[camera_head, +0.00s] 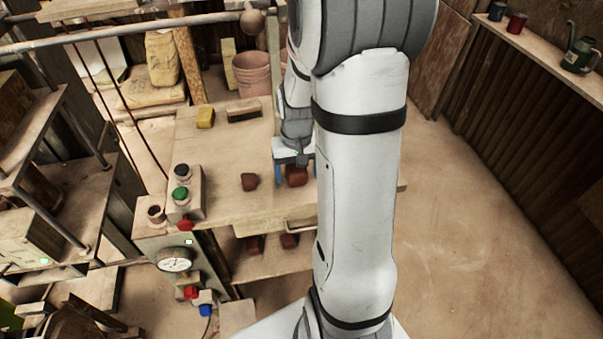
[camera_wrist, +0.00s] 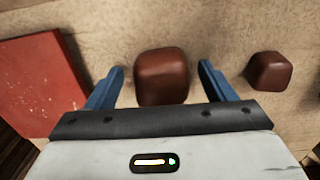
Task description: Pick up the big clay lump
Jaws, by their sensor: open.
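The big clay lump (camera_head: 296,178) is reddish brown and sits on the worktable, partly hidden by my gripper in the head view. In the wrist view the big clay lump (camera_wrist: 162,90) lies between my two blue fingers, with a visible gap on each side. My gripper (camera_head: 295,172) points down over it and is open; it also shows in the wrist view (camera_wrist: 162,69). A smaller clay lump (camera_head: 249,181) sits apart on the table, left of my gripper; in the wrist view this smaller lump (camera_wrist: 269,71) is at the right.
A red flat board (camera_wrist: 40,85) lies left in the wrist view. A yellow sponge (camera_head: 205,117) and a brush (camera_head: 244,110) lie farther back on the table. A control box with buttons (camera_head: 186,192) stands at its left edge. Brown pieces (camera_head: 289,241) lie on the lower shelf.

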